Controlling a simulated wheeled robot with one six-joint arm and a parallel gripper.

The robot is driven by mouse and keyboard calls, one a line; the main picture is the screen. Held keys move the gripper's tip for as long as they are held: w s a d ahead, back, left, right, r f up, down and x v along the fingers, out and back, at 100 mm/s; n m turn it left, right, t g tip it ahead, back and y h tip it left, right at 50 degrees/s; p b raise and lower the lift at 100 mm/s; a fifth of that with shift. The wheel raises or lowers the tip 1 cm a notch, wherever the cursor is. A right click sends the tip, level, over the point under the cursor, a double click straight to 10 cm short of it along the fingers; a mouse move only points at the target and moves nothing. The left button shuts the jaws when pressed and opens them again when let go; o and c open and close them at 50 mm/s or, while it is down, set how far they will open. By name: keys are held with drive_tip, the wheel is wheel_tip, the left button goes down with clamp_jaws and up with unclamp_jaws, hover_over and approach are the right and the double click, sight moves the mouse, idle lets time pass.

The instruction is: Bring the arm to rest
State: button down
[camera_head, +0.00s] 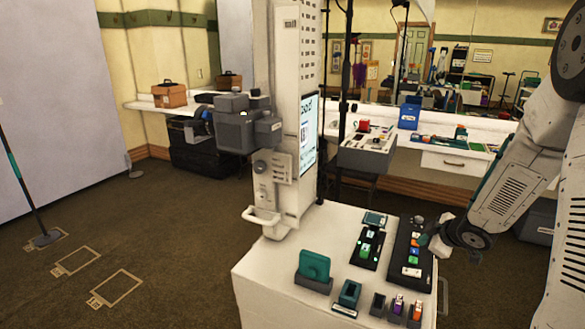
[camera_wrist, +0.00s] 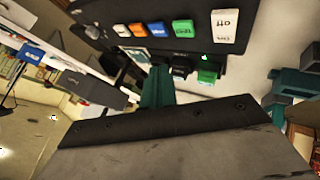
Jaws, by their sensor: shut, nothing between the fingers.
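My arm (camera_head: 520,160) reaches in from the right in the head view, bent down toward the white table. My gripper (camera_head: 430,240) is at the right edge of a black button panel (camera_head: 400,283); I cannot tell whether it touches it. In the wrist view my gripper's teal fingers (camera_wrist: 157,86) show as one narrow block, shut, with nothing seen held. The panel (camera_wrist: 135,12) lies beyond them, with a row of coloured buttons and a white on/off switch (camera_wrist: 222,25).
The white table (camera_head: 262,275) also bears a smaller black panel (camera_head: 369,249), a teal block on a dark stand (camera_head: 314,264) and small dark holders (camera_head: 348,294). A tall white column (camera_head: 292,130) with a screen stands behind. Open carpet (camera_head: 170,235) lies to the left.

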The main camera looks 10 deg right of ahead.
drive_tip(key=s+d+f+m+g+h, duration=0.2)
drive_tip(key=s+d, duration=0.1)
drive_tip(key=shift+s+f, duration=0.1)
drive_tip(key=shift+s, duration=0.05)
drive_tip(key=s+a+r+m+g+h, duration=0.1)
drive_tip(key=s+r+m+g+h, duration=0.2)
drive_tip(key=s+r+m+g, duration=0.45)
drive_tip(key=s+a+r+t+y, duration=0.1)
drive_tip(key=s+a+r+y, duration=0.1)
drive_tip(key=s+a+r, duration=0.5)
drive_tip(key=s+a+r+t+y, duration=0.1)
drive_tip(key=s+a+r+y, duration=0.1)
drive_tip(key=s+a+r, duration=0.6)
drive_tip(key=shift+s+a+r+m, duration=0.3)
drive_tip(key=shift+s+a+m, duration=0.05)
drive_tip(key=shift+s+a, duration=3.3)
drive_tip(key=shift+s+d, duration=0.15)
